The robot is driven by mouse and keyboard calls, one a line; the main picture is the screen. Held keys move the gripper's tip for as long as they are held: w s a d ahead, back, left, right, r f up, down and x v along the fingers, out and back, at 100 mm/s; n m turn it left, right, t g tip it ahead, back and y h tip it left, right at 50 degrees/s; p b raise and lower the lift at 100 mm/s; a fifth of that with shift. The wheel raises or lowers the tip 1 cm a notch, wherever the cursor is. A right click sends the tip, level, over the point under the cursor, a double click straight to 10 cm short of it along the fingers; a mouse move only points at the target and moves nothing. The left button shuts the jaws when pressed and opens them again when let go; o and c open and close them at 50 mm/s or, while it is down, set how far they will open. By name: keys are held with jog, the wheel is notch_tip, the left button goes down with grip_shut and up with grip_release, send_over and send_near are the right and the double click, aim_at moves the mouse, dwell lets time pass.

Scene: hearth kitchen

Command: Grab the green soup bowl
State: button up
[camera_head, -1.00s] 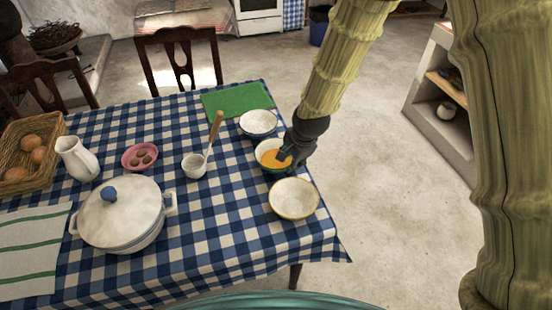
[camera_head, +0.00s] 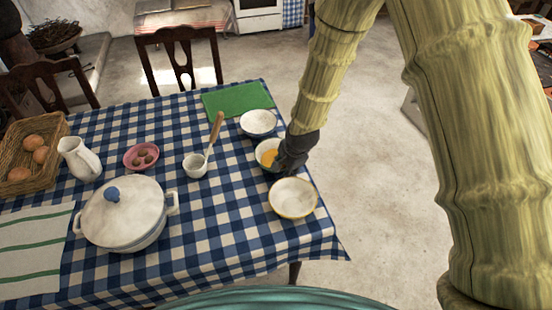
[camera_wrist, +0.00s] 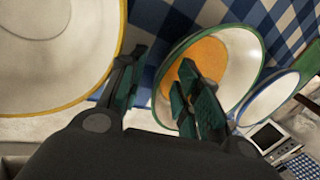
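The green soup bowl (camera_head: 258,155) stands on the checked table near its right edge, with orange soup in it. In the wrist view the green-rimmed bowl (camera_wrist: 237,62) shows its white inside and the orange soup. My gripper (camera_head: 287,157) is at the bowl's right side in the head view and hides part of it. In the wrist view my gripper (camera_wrist: 158,68) has its fingers apart. One finger is outside the bowl, over the cloth; the other overlaps the bowl's inside, with the near rim between them. Whether either finger touches the bowl cannot be told.
A yellow-rimmed bowl (camera_head: 292,198) stands close in front, and a blue-rimmed bowl (camera_head: 258,122) close behind, near a green mat (camera_head: 235,100). A cup (camera_head: 196,166) with a wooden-handled utensil and a lidded pot (camera_head: 125,215) stand to the left. Open floor lies right of the table.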

grip_shut()
jog(key=shift+r, duration=0.25)
